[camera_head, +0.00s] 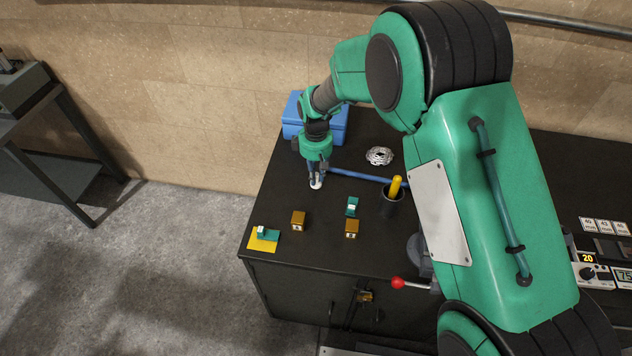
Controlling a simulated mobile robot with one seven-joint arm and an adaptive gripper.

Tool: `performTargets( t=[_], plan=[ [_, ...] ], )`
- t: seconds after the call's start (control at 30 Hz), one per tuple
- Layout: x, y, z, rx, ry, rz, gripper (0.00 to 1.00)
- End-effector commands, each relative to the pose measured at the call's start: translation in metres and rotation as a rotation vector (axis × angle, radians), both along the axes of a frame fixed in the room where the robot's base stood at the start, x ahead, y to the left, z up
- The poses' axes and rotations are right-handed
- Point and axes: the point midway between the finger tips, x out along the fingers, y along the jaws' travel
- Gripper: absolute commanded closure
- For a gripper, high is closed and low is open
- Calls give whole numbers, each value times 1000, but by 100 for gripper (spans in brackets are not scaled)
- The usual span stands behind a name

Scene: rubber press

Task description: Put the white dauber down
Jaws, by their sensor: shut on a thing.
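The white dauber (316,185) shows as a small white piece at the lower end of my gripper (316,178). My gripper points down over the left part of the black cabinet top (290,243) and is shut on the dauber. Most of the dauber is hidden by the fingers. I cannot tell whether it touches the surface.
A blue box (330,125) stands behind my gripper. A silver ornate piece (379,156), a dark cup (391,203) with a yellow-handled tool (396,186), brown blocks (298,220) and green pieces (352,206) stand nearby. A yellow pad (259,244) lies at the front left corner.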

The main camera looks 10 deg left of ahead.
Motion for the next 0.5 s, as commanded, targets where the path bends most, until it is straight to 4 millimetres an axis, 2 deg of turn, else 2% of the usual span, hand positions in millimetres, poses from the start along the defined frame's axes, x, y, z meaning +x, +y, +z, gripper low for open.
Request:
performTargets(
  t=[0.3, 0.5],
  plan=[
    [-1, 0, -29, -1, 1, 0, 100],
    [0, 0, -35, 1, -1, 0, 100]
  ],
)
